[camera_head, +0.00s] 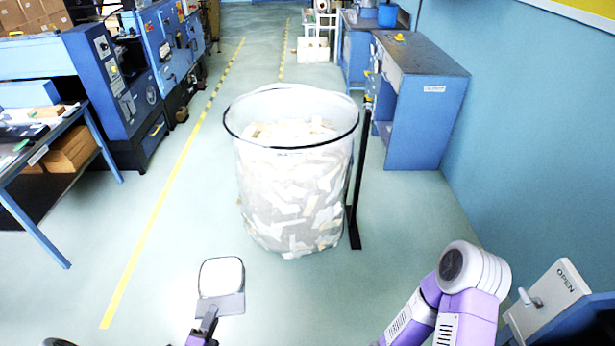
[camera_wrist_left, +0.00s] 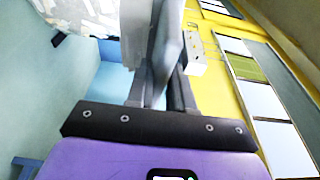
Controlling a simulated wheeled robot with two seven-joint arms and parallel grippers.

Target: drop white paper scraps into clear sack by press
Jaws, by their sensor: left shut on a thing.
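The clear sack (camera_head: 292,195) hangs from a dark hoop on a black stand, its mouth open upward. It is well filled with white and cream paper scraps (camera_head: 290,132). My left gripper (camera_head: 218,306) is at the bottom, nearer to me than the sack and apart from it. It is shut on a flat white piece (camera_head: 221,273), which looks like a paper scrap, with a grey part at its lower edge. In the left wrist view the fingers close on a pale grey piece (camera_wrist_left: 134,35), and part of the sack (camera_wrist_left: 85,14) shows at the upper left. My right gripper is hidden.
The black stand (camera_head: 361,180) rises at the sack's right side. Blue presses (camera_head: 120,95) and a blue-legged table (camera_head: 85,140) line the left, beyond a yellow floor line (camera_head: 165,200). A blue workbench (camera_head: 425,110) is at the right. Floor before the sack is clear.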

